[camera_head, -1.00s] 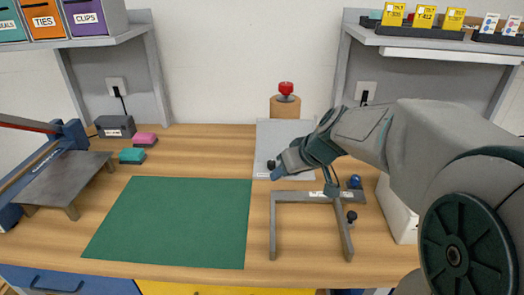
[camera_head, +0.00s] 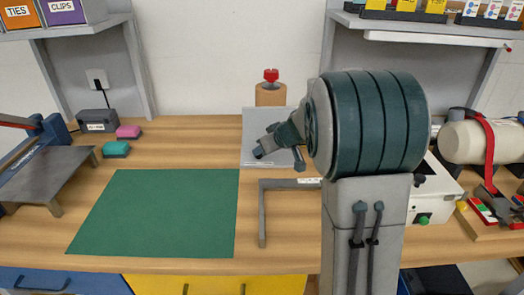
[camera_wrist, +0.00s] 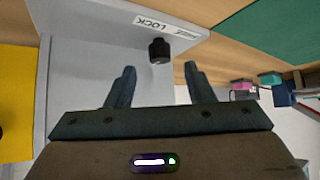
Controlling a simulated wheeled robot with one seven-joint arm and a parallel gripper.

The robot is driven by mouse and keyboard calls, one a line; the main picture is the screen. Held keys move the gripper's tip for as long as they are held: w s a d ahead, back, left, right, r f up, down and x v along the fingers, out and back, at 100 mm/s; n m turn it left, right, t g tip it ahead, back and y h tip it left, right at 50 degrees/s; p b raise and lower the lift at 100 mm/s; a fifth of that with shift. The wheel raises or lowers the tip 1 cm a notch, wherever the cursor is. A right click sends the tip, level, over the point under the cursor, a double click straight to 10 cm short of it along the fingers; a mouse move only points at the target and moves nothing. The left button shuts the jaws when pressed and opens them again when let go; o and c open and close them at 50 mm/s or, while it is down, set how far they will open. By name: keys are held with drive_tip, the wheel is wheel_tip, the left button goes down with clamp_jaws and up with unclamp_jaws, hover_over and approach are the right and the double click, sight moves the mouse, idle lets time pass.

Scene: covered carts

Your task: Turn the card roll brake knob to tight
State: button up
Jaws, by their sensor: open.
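In the wrist view a black knob (camera_wrist: 160,50) stands on a grey panel (camera_wrist: 90,45) beside a white label reading LOCK (camera_wrist: 152,23). My gripper (camera_wrist: 160,76) is open; the knob shows just beyond and between its two fingertips, with no contact visible. In the head view my gripper (camera_head: 261,151) is low over the grey plate (camera_head: 254,119) at the back of the bench. No marking reading tight is legible.
A red knob (camera_head: 271,75) tops a brown cylinder behind the plate. A cream cylinder with a red strap (camera_head: 470,142) is at right. The green mat (camera_head: 160,210) is bare.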

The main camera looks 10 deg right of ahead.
drive_tip(key=shift+x, duration=2)
drive_tip(key=c, duration=1)
